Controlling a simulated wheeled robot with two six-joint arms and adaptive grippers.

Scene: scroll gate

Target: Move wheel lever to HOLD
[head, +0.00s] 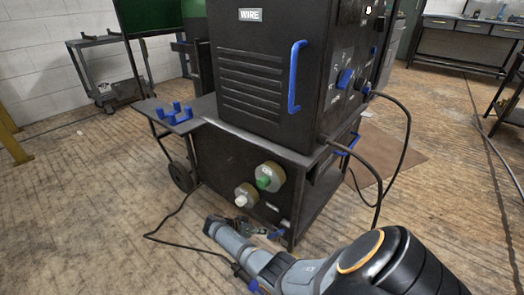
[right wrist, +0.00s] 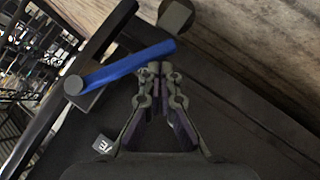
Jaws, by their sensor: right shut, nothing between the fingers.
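The wheel lever is a small blue bar (head: 276,234) low on the front of the black cart, close to its right front leg. In the right wrist view the blue lever (right wrist: 125,66) runs from a dark round pivot at the left up to the right. My right gripper (head: 246,228) is low in front of the cart, beside the lever. In the right wrist view its fingers (right wrist: 158,72) are together and empty, with the tips close to the lever's free end. I cannot tell whether they touch it. My left gripper is out of view.
The black cart (head: 225,165) carries a cabinet (head: 250,75) marked WIRE with a blue handle (head: 296,76). Two round fittings (head: 268,177) stick out above the lever. Dark cables (head: 405,150) hang at the right, and one lies on the floor at the left. Open floor surrounds the cart.

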